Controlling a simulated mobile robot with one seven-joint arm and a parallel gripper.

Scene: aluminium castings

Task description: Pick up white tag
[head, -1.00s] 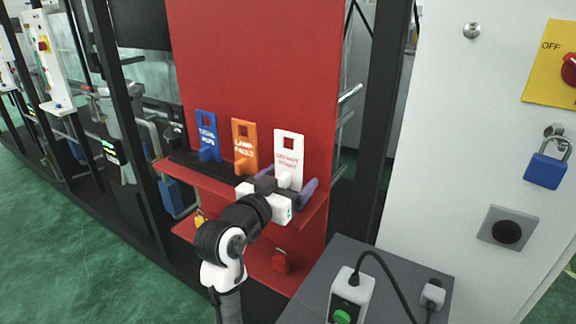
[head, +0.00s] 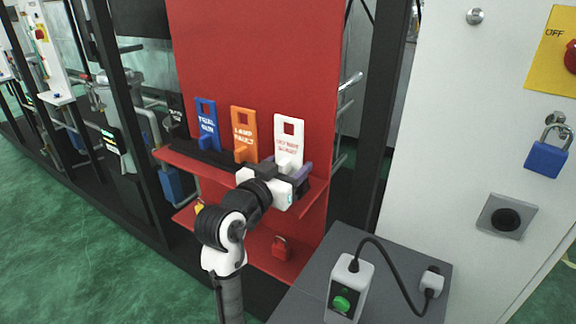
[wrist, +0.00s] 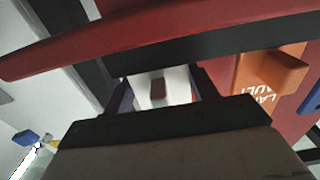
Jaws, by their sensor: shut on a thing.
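The white tag (head: 289,130) with a square hole and red lettering stands upright at the right end of the row on the red rack. My gripper (head: 288,167) is at its lower part, shut on it. In the wrist view the tag (wrist: 178,80) shows as a white piece between the fingers of my gripper (wrist: 160,92). The tag's lower end is hidden by the gripper in the head view. I cannot tell whether it touches the shelf.
An orange tag (head: 243,125) stands close to the left, with a blue tag (head: 206,118) beyond it. The red shelf (head: 318,190) runs below, with a red padlock (head: 280,247) lower down. A grey cabinet top (head: 390,262) with a cabled box is at right.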

